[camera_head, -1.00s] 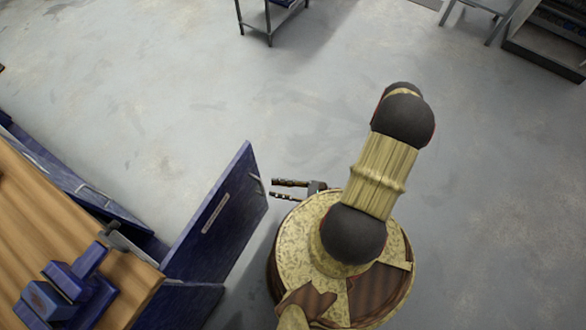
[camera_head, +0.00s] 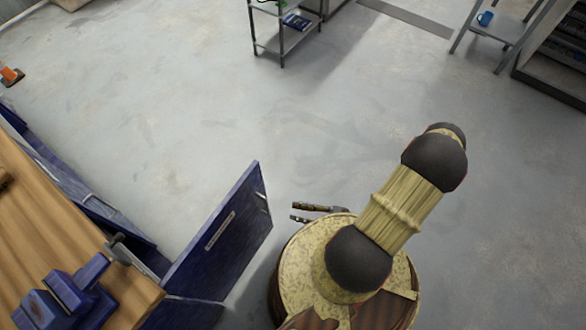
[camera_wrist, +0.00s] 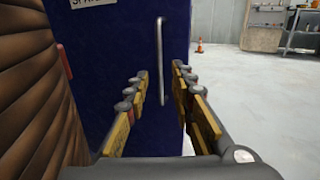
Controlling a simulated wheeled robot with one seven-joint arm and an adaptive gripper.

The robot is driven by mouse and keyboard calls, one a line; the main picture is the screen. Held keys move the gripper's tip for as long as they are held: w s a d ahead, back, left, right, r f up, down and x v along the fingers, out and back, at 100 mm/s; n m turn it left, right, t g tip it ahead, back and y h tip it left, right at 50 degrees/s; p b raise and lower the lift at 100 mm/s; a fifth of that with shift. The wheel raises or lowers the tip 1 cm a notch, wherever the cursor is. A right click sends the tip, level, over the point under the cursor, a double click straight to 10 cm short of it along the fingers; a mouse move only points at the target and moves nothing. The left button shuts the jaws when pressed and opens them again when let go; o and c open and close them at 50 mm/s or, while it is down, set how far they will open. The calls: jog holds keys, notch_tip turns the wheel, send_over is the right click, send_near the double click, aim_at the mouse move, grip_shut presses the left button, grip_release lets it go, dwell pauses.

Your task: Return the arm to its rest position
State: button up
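My gripper (camera_head: 318,213) shows in the head view at the left side of my base, low beside it, with its two fingers pointing left. In the wrist view my gripper (camera_wrist: 159,110) has its fingers apart with nothing between them. Beyond the fingers is a blue cabinet door (camera_wrist: 105,60) with a vertical metal handle. My arm (camera_head: 400,205) is folded over my base, its dark joints and pale ribbed link in view. The wrist itself is mostly hidden behind my body.
The blue door (camera_head: 218,235) stands open from the wooden-topped workbench (camera_head: 40,215), just left of my gripper. A blue vise (camera_head: 68,300) is on the bench. Shelving (camera_head: 285,40), a side table (camera_head: 500,45) and an orange cone (camera_head: 11,75) stand farther off. The central floor is clear.

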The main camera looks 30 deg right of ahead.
jog(key=w+d+r+n+g+h, duration=0.25)
jog(key=r+n+g, duration=0.5)
jog(key=r, duration=0.45)
jog(key=w+d+r+n+g+h, duration=0.15)
jog(key=w+r+n+g, duration=0.25)
jog(key=r+n+g, duration=0.6)
jog(key=s+a+r+n+t+h, duration=0.1)
jog(key=a+r+n+t+h, duration=0.1)
jog(key=r, duration=0.7)
jog(key=s+a+r+n+t+h, duration=0.2)
jog(key=a+r+n+t+h, duration=0.1)
jog(key=r, duration=0.7)
jog(key=s+a+r+n+t+h, duration=0.2)
jog(key=r+n+t, duration=0.3)
jog(key=r, duration=0.4)
jog(key=shift+a+r+h, duration=0.35)
jog(key=shift+a+h, duration=0.25)
jog(key=shift+a, duration=0.3)
